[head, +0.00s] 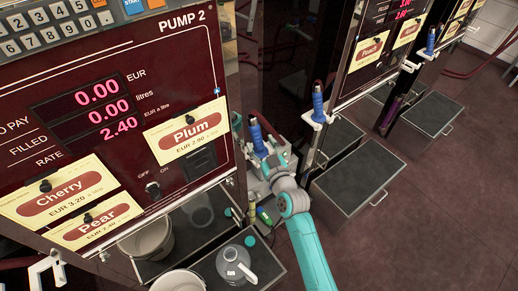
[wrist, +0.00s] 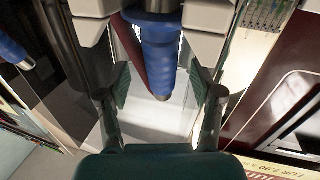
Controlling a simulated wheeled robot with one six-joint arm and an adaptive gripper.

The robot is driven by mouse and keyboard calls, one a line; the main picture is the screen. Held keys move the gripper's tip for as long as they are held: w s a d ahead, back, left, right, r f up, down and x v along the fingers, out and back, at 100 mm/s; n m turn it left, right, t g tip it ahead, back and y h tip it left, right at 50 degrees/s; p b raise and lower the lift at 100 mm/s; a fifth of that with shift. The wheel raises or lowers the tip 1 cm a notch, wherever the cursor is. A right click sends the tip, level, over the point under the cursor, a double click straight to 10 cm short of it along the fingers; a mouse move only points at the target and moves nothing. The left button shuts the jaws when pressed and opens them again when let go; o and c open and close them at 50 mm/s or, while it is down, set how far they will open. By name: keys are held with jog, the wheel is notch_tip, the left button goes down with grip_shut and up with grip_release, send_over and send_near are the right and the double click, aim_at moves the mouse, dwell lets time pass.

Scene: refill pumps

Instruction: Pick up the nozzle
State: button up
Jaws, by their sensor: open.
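The blue nozzle (wrist: 158,55) hangs in a pale forked holder (wrist: 208,16) in the wrist view, with its rounded blue end toward me. My gripper (wrist: 159,86) is open, with one finger on each side of the nozzle's lower end. I see gaps on both sides, so the fingers do not appear to touch it. In the head view the blue nozzle (head: 257,136) stands at the side of pump 2, and my gripper (head: 274,158) is right by it; its fingers are hard to make out there.
Another blue nozzle (head: 318,103) hangs in a white holder to the right. Pump 2 (head: 120,110) with its price cards is close on the left. Below are a bucket (head: 148,238), a clear jug (head: 236,262) and a grey drawer box (head: 358,183). The floor at right is clear.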

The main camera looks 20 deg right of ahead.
aim_at(259, 142)
jog(key=shift+w+a+f, duration=0.1)
jog(key=shift+w, duration=0.75)
jog(key=shift+w+a+f, duration=0.1)
jog(key=shift+w, duration=0.7)
jog(key=shift+r, duration=0.1)
grip_shut()
jog(key=shift+r, duration=0.15)
